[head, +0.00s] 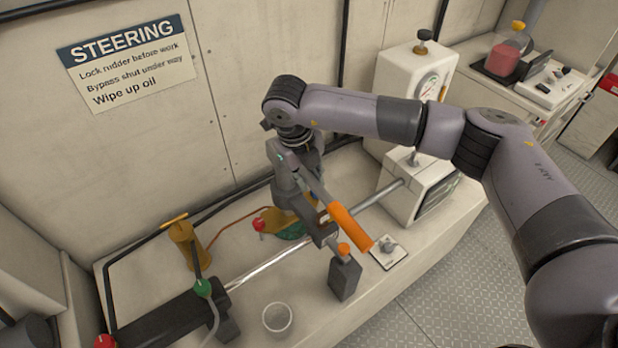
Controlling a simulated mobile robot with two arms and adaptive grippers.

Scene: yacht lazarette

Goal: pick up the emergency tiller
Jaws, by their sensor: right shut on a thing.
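The emergency tiller, a bar with an orange grip (350,228), slants down to the right above the white bench. My right gripper (318,222) points down over the bench and is shut on the tiller near the inner end of the orange grip. The fingers and arm hide part of the bar. I cannot tell whether the tiller touches anything below. My left gripper is out of view.
A steel rod (268,268) runs along the bench (385,290) behind and below the gripper. A dark block with an orange top (345,277) stands close to the grip. A clear cup (277,318), a brass valve (183,238) and a white gauge unit (418,75) stand around it.

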